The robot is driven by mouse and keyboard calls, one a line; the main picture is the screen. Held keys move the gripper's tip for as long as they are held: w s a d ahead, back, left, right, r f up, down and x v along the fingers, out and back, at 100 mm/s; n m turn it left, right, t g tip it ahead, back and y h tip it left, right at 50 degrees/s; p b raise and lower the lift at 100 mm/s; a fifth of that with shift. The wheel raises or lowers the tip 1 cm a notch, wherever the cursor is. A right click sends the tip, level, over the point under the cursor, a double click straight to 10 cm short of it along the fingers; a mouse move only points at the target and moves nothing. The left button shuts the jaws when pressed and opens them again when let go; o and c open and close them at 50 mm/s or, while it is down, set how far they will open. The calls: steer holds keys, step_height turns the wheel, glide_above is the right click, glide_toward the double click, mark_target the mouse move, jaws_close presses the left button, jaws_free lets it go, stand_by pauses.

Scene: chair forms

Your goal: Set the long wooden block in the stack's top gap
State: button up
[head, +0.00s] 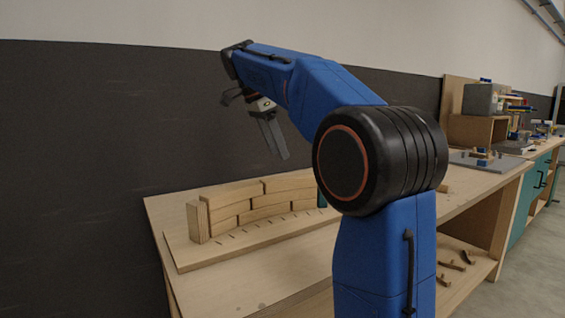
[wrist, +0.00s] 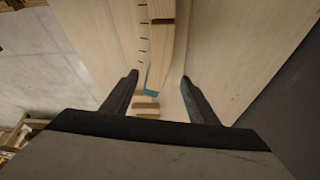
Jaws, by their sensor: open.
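A curved stack of pale wooden blocks (head: 238,207) stands on a board on the bench, left of centre in the head view. Part of the stack (wrist: 163,50) also shows in the wrist view. The stack's right end is hidden behind my arm, and I cannot make out the top gap. Small wooden pieces (wrist: 147,105) show between my fingers in the wrist view; I cannot tell whether one is the long block. My gripper (head: 277,150) is above the stack, pointing down; in the wrist view my gripper (wrist: 158,77) is open and empty.
A teal piece (head: 322,198) stands at the stack's right end; it also shows in the wrist view (wrist: 152,93). The board (head: 190,255) has a row of dark marks. Wooden pieces (head: 452,265) lie on a lower shelf. A dark wall stands behind the bench.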

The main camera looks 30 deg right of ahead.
steer(key=shift+v, duration=1.8)
